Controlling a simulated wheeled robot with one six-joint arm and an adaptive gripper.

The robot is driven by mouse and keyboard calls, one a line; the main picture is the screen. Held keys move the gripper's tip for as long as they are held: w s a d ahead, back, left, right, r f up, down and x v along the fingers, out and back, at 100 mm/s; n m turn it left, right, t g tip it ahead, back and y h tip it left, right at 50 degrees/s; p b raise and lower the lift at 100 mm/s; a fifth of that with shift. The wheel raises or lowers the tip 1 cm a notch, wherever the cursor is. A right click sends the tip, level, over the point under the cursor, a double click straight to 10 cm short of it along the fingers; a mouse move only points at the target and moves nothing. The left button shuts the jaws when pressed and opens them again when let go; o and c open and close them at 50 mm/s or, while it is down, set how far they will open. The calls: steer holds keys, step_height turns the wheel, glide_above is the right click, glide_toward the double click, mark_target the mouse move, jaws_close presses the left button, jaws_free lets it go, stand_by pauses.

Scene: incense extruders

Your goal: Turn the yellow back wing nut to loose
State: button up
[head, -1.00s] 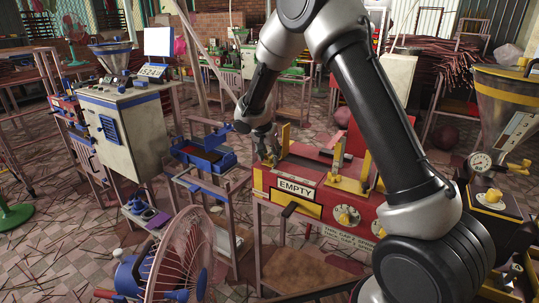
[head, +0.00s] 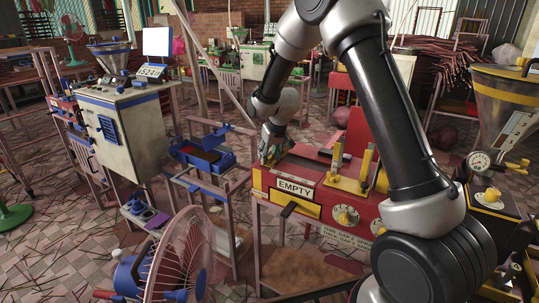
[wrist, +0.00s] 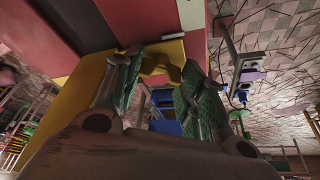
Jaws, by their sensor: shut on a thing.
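The red extruder (head: 327,206) with yellow trim and an "EMPTY" label stands in the middle of the head view. My gripper (head: 268,160) is down at its back left corner. In the wrist view my gripper (wrist: 162,64) has its two green-padded fingers on either side of a yellow wing nut (wrist: 160,62), shut on it. The nut sits beside a yellow plate and the red body. In the head view the nut is hidden behind my gripper, and I cannot tell its turn angle.
A blue tray (head: 203,158) on a stand is left of the red extruder. A pink fan (head: 175,265) stands at the front left. Yellow uprights (head: 366,166) rise on the extruder's right part. A hopper machine (head: 505,95) is at the right.

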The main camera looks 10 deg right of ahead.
steer(key=n+y, duration=0.1)
steer(key=n, duration=0.2)
steer(key=shift+w+d+n, duration=0.1)
steer(key=shift+n, duration=0.2)
steer(key=shift+n+g+y, duration=0.7)
steer(key=shift+n, duration=1.1)
steer(key=o, duration=1)
steer(key=shift+r, duration=0.1)
